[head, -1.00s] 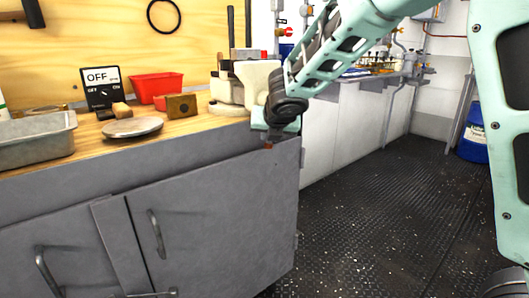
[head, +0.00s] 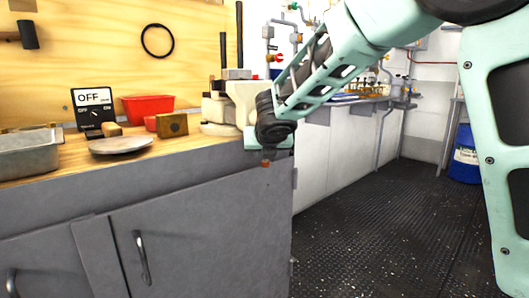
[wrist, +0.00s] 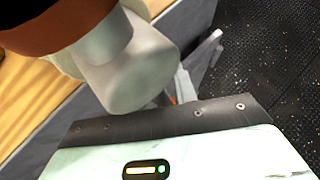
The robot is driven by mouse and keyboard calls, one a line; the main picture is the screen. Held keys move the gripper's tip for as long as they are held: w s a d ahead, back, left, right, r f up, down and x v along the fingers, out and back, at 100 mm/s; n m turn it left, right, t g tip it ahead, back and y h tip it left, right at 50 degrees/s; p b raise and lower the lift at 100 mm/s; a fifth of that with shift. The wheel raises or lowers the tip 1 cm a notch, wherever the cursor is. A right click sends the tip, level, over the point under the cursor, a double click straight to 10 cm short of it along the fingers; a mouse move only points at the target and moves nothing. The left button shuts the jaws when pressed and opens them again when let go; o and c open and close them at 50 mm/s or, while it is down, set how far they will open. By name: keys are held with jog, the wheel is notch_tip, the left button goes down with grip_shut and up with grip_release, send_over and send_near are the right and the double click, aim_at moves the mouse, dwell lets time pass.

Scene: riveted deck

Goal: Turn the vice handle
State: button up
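The vice (head: 243,100), a cream-white body with grey parts, stands at the right corner of the wooden bench top. In the wrist view a pale grey rounded cylinder (wrist: 140,75), apparently part of the vice, fills the upper middle, very close. My gripper (head: 266,158) is at the bench's front right corner, just below and beside the vice. My wrist housing covers the bottom of the wrist view. A grey part and a small orange spot show behind the cylinder there; I cannot tell what they are. I cannot make out the vice handle, and my fingers are mostly hidden.
On the bench stand a metal tray (head: 28,160), a round plate (head: 120,145), an OFF sign box (head: 93,108), a red bin (head: 148,108) and a brown block (head: 172,125). Grey cabinet doors (head: 205,225) are below. The dark floor (head: 365,230) at right is clear; a blue drum (head: 465,158) stands beyond.

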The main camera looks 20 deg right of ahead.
jog(key=shift+s+a, duration=0.1)
jog(key=shift+a, duration=0.1)
jog(key=p+v, duration=0.6)
jog(key=v, duration=1.1)
jog(key=shift+d+r, duration=0.15)
jog(key=shift+d, duration=0.05)
jog(key=shift+s, duration=0.1)
jog(key=s+a+f+m+g+y, duration=0.1)
jog(key=s+a+f+m+g, duration=0.2)
jog(key=s+f+m, duration=0.45)
jog(key=s+a+f+m+g+y, duration=0.1)
jog(key=s+a+f+m+g, duration=0.35)
jog(key=s+m, duration=0.5)
jog(key=s+a+f+m+g+y, duration=0.25)
jog(key=s+f+m, duration=0.35)
jog(key=s+m, duration=0.3)
notch_tip(320, 180, up, 28)
jog(key=p, duration=2.8)
jog(key=shift+s+n+h, duration=0.35)
jog(key=shift+n+h, duration=0.05)
jog(key=shift+h, duration=0.05)
